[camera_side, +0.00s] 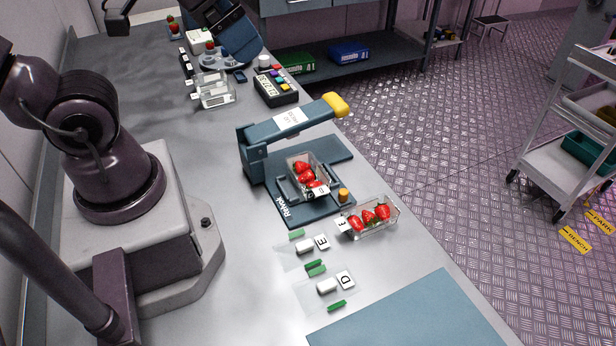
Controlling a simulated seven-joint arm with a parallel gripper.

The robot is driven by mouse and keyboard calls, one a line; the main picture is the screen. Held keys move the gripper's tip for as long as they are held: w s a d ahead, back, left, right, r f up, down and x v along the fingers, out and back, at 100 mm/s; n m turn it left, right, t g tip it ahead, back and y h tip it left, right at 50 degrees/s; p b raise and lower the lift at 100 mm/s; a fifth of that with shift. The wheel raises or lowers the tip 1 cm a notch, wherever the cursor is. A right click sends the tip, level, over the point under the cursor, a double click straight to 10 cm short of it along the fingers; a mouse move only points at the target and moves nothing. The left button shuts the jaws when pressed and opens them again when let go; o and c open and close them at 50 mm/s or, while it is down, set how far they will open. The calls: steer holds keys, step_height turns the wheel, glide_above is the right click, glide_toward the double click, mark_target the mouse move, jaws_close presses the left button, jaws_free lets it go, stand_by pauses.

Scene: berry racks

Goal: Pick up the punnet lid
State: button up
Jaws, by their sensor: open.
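Two thin, nearly clear sheets that look like punnet lids lie flat on the bench in front of the press. One (288,258) has a white block and an "E" tag. The other (307,297) has a white block and a "D" tag. Green strips lie along their edges. A clear punnet of strawberries (293,161) sits in the blue press (253,158), under its raised arm. A second clear punnet (392,206), tagged "E", stands on the bench to the right of the press.
A blue mat (410,318) covers the front right of the bench. A black keypad box (276,92), clear containers (214,100) and a blue device (232,40) stand farther back. The press arm with its yellow handle (337,104) overhangs. Bare bench lies left of the lids.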

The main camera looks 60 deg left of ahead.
steer(key=shift+c, duration=1.2)
steer(key=g, duration=0.6)
glide_above(325, 285)
step_height(325, 285, down, 22)
step_height(325, 285, down, 13)
steer(key=shift+r, duration=0.1)
steer(key=c, duration=0.7)
